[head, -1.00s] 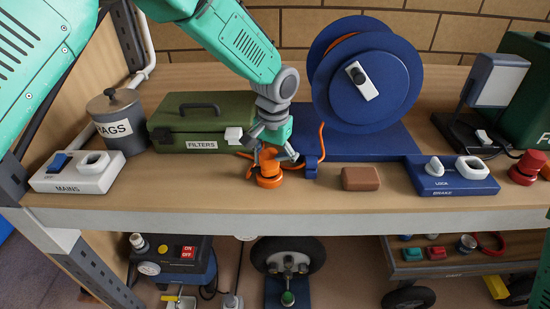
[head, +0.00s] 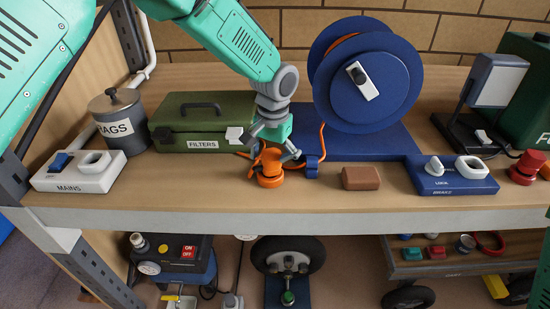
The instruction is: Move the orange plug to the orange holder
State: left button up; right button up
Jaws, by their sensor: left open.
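The orange plug (head: 269,170) stands on the shelf in front of the blue reel's base, with an orange cable running behind it. My left gripper (head: 273,165) comes down from above with its fingers open on either side of the plug. Whether the fingers touch it cannot be told. My right gripper is not in view.
The blue cable reel (head: 385,95) stands behind, right of my left gripper. A green FILTERS case (head: 202,125) and a grey RAGS tin (head: 122,125) stand at the left. A brown block (head: 361,178) lies right of the plug. A red knob (head: 526,168) is at far right.

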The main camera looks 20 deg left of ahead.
pick_arm(q)
jog(key=shift+s+a+f, duration=0.15)
jog(key=shift+a+f, duration=0.25)
jog(key=shift+a, duration=0.1)
jog(key=shift+r, duration=0.1)
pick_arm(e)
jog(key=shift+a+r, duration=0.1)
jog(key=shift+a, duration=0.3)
